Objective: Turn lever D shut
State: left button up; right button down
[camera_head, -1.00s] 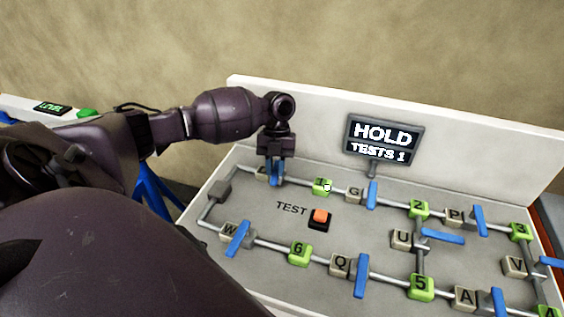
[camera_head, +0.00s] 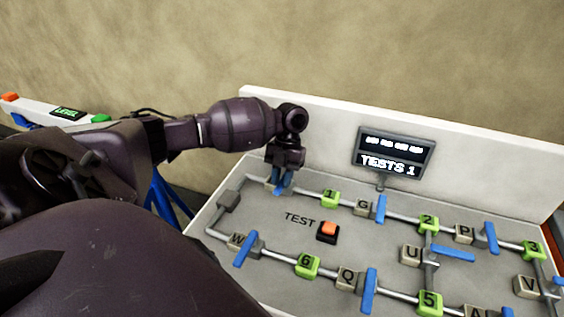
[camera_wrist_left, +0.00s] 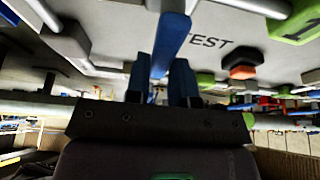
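Several blue levers sit on grey pipes on the panel (camera_head: 262,219), beside lettered blocks. At its upper left, my left gripper (camera_head: 281,186) is down at a lever whose block (camera_head: 273,182) is mostly hidden, so I cannot read a D there. In the left wrist view, a blue lever (camera_wrist_left: 171,42) runs down between the two blue fingers of my left gripper (camera_wrist_left: 158,88). The fingers stand apart on either side of it; whether they press on it I cannot tell. My right gripper is not in view.
A dark sign (camera_head: 395,152) reads "TESTS 1" under a row of small bright marks. An orange TEST button (camera_head: 328,229) sits mid-panel. Neighbouring lever G (camera_head: 381,208) stands to the right of my gripper, past green block 1 (camera_head: 330,198).

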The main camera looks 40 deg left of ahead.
pick_arm(q)
jog(key=o, duration=0.4)
notch_tip(320, 180, up, 20)
dwell(0.7)
jog(key=shift+s+d, duration=0.1)
dwell(0.5)
